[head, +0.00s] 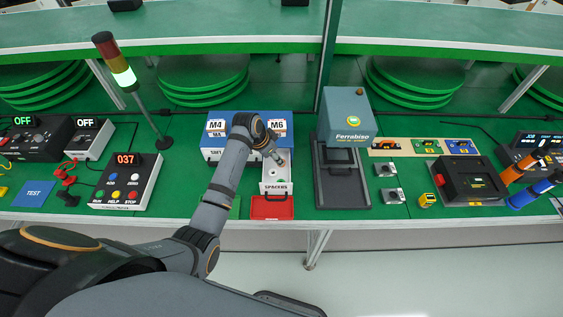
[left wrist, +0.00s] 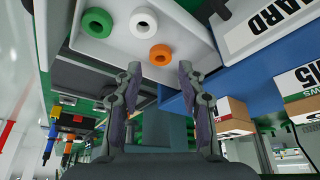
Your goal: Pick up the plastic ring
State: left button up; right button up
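The pulled-out drawer labelled SPACERS (head: 276,188) sits below the M4 and M6 cabinet (head: 213,142). In the left wrist view, a green ring (left wrist: 96,23), a white ring (left wrist: 144,20) and an orange ring (left wrist: 161,55) lie apart in the pale drawer (left wrist: 115,48). The frames do not tell which one is plastic. My left gripper (head: 280,160) is over the drawer. In the left wrist view, my left gripper (left wrist: 160,72) is open and empty, with the orange ring showing between its fingertips. The rings are barely visible in the head view. My right gripper is not in view.
A red tray (head: 272,207) lies in front of the drawer. A grey Ferrabiso box (head: 347,115) with a dark base stands to the right. A control box reading 037 (head: 126,182) and a signal lamp (head: 115,62) stand to the left.

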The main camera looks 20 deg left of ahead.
pick_arm(q)
jog(key=x, duration=0.4)
jog(key=shift+f, duration=0.1)
jog(key=c, duration=0.5)
jog(key=shift+o, duration=0.2)
jog(key=shift+p, duration=0.3)
